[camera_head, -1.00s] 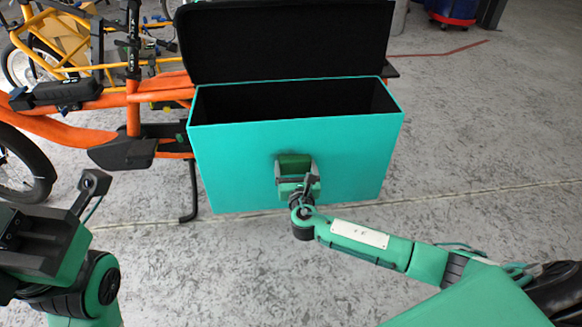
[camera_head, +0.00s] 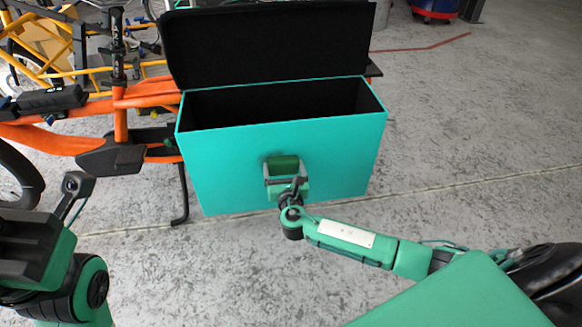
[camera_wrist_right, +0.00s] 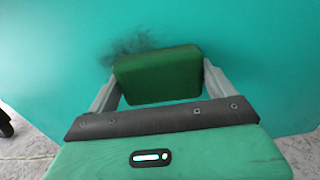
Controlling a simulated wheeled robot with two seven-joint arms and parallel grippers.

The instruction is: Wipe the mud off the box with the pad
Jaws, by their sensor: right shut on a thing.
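The teal box (camera_head: 225,175) stands on the orange bike with its black lid (camera_head: 270,50) open. My right gripper (camera_head: 284,170) is in front of the box's near face, shut on a green pad (camera_head: 284,164). The right wrist view shows the pad (camera_wrist_right: 158,75) between the two fingers, against or very close to the teal face. A dark mud smudge (camera_wrist_right: 125,47) shows on the face just above and left of the pad; part of it may be hidden behind the pad. My left gripper (camera_head: 72,190) is partly in view at lower left; its jaws are not clear.
The orange bike frame (camera_head: 130,97) runs left from the box, with a black stand leg (camera_head: 181,195) below. A yellow bike (camera_head: 45,45) is behind. The grey floor (camera_head: 480,130) to the right is clear.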

